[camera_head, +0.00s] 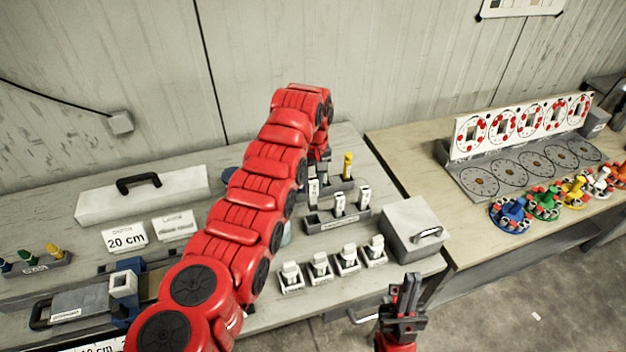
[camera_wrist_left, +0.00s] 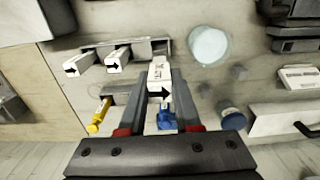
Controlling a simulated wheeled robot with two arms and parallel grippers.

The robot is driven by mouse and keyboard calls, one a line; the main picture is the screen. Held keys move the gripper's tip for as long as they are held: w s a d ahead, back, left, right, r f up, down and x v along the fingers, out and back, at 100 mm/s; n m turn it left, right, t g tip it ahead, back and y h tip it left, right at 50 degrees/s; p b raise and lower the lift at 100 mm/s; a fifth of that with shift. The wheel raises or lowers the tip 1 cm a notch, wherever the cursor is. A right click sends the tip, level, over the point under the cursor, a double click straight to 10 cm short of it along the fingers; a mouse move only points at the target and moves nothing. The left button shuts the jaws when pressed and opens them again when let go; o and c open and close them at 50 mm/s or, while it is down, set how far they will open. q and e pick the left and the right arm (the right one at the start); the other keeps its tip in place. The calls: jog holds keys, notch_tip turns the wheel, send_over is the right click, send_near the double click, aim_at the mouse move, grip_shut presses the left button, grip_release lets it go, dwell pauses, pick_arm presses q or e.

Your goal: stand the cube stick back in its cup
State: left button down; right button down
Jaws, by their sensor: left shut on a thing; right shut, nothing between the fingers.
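My left gripper (camera_head: 320,172) is shut on a white stick (camera_wrist_left: 160,75) with a black arrow. The stick also shows in the head view (camera_head: 313,192), roughly upright at the left end of a grey rack (camera_head: 322,226). I cannot tell whether its foot is inside the rack's slot or just above it. Two similar white arrow sticks (camera_head: 338,204) (camera_head: 364,198) stand in the same rack to its right; they show left of the held one in the left wrist view (camera_wrist_left: 117,59). My right gripper (camera_head: 407,293) is shut and empty, in front of the bench.
Several white-topped pieces in square holders (camera_head: 319,266) stand in front of the rack. A grey box (camera_head: 415,228) with a handle is at right. Behind the rack stands a yellow stick (camera_head: 347,165); a blue piece (camera_wrist_left: 167,119) shows between my left fingers. My left arm covers the bench's middle.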

aim_at(313, 205)
pick_arm(q)
jog(key=shift+w+f, duration=0.2)
jog(key=shift+f, duration=0.6)
jog(key=shift+s+f, duration=0.25)
jog(key=shift+f, duration=0.6)
notch_tip(313, 205, down, 2)
jog(key=shift+w+f+b, duration=0.1)
jog(key=shift+w+b, duration=0.05)
jog(key=shift+b, duration=0.2)
jog(key=shift+f+b, duration=0.6)
jog(key=shift+f, duration=0.35)
jog(key=shift+f+b, duration=0.7)
jog(key=shift+f, duration=0.15)
jog(key=c, duration=0.5)
grip_release()
